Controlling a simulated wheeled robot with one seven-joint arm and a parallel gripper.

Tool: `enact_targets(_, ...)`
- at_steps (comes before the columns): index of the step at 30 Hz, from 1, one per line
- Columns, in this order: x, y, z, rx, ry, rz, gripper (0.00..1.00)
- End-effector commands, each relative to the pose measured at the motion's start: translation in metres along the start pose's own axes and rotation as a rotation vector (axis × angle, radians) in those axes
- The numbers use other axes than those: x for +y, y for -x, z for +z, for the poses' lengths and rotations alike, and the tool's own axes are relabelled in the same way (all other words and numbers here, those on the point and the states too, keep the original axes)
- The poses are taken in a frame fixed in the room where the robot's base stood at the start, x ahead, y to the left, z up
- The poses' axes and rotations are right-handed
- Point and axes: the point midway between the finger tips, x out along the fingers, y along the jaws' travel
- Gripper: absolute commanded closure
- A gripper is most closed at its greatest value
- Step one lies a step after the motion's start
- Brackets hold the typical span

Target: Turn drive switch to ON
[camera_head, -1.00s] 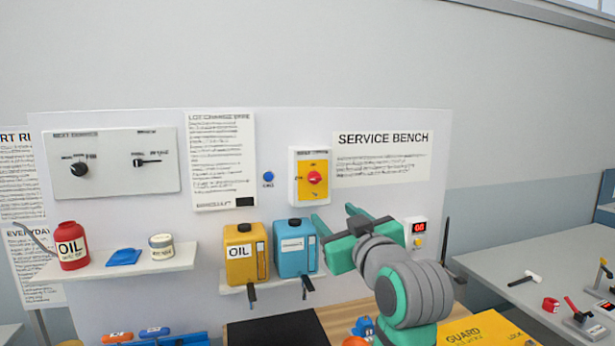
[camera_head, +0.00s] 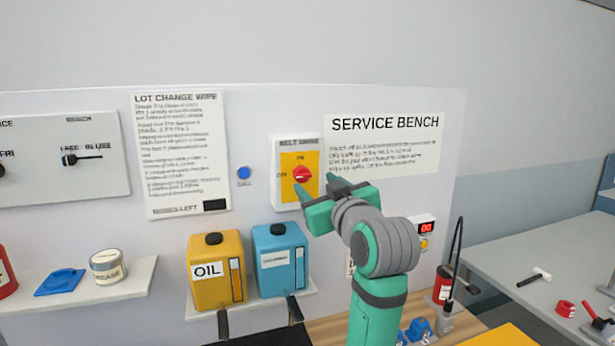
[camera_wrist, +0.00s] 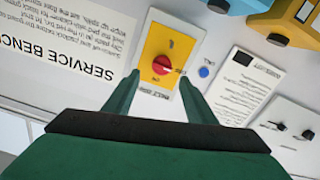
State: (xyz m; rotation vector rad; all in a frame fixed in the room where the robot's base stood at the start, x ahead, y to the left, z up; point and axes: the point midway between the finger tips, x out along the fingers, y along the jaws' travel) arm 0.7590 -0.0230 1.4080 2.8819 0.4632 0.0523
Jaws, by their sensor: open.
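The drive switch is a red rotary knob (camera_head: 303,175) on a yellow plate in a white box (camera_head: 281,145) labelled BELT DRIVE, on the upright panel. OFF is marked at the knob's left and ON above it. The knob's pointer seems to lie sideways, toward OFF, but it is small. My gripper (camera_head: 315,186) is just in front of the box, its fingers pointing at the panel, open and empty. In the wrist view the knob (camera_wrist: 162,65) shows between and beyond the fingertips of my gripper (camera_wrist: 160,76), apart from them.
Yellow oil can (camera_head: 215,290) and blue can (camera_head: 280,275) stand on a shelf below the switch. A blue call button (camera_head: 244,172) is left of the box. A SERVICE BENCH sign (camera_head: 385,150) is at right. The panel around the box is flat.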

Motion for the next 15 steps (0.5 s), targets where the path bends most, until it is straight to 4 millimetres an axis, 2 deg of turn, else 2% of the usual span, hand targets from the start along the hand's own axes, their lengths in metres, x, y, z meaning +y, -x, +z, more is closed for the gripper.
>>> enact_targets(1,-0.002,-0.011,0.000,-0.001,-0.001,-0.005,0.49)
enact_targets(6,-0.002,-0.041,-0.001,0.000,-0.001,-0.004,0.49)
enact_targets(15,0.003,-0.070,0.001,-0.001,-0.001,0.004,0.49)
